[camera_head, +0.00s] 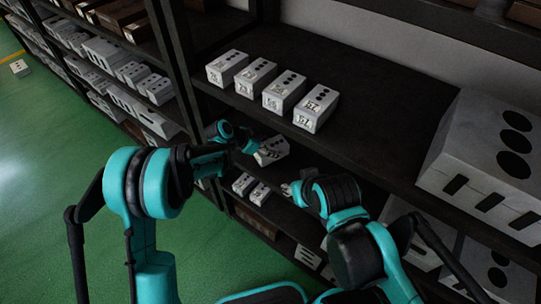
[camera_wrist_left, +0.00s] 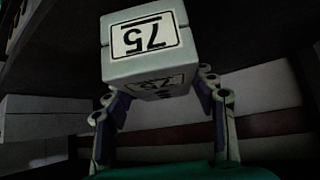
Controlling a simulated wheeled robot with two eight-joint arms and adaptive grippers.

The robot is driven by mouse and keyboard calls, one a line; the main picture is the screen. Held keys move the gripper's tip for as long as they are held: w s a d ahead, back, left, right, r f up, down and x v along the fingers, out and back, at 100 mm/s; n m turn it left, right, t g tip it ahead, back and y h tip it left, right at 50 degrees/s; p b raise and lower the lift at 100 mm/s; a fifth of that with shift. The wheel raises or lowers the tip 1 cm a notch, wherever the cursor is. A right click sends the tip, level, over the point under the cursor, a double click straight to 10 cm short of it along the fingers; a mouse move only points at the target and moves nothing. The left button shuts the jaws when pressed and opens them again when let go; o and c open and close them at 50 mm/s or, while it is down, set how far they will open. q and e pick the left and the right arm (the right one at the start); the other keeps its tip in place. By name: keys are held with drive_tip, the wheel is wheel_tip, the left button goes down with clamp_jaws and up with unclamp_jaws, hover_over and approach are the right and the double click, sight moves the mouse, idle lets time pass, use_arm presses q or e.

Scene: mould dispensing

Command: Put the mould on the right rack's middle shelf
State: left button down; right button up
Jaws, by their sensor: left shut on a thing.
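A light grey mould (camera_head: 272,150) with dark round holes on top and a label on its front is held in front of the rack, near the upper shelf's edge. My left gripper (camera_head: 256,149) is shut on it. In the left wrist view the mould (camera_wrist_left: 147,62) sits between the two fingers, and a "75" label shows upside down. My right gripper (camera_head: 289,189) is lower and to the right, partly hidden by its own arm; its jaw state is unclear. The dark shelf (camera_head: 365,125) behind the held mould belongs to the rack on the right.
Several labelled moulds (camera_head: 285,92) stand in a row on that shelf. A much larger mould (camera_head: 487,165) stands at its right end. Bare shelf lies between them. Small moulds (camera_head: 251,187) sit on the shelf below. A dark upright (camera_head: 178,75) divides the racks; green floor (camera_head: 45,150) is open at left.

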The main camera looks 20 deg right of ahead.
use_arm(q)
drive_tip(key=shift+f+b, duration=0.8)
drive_tip(key=shift+f, duration=1.05)
drive_tip(key=shift+f, duration=0.15)
drive_tip(key=c, duration=0.5)
unclamp_jaws()
drive_tip(key=shift+s, duration=0.1)
drive_tip(key=shift+c, duration=0.2)
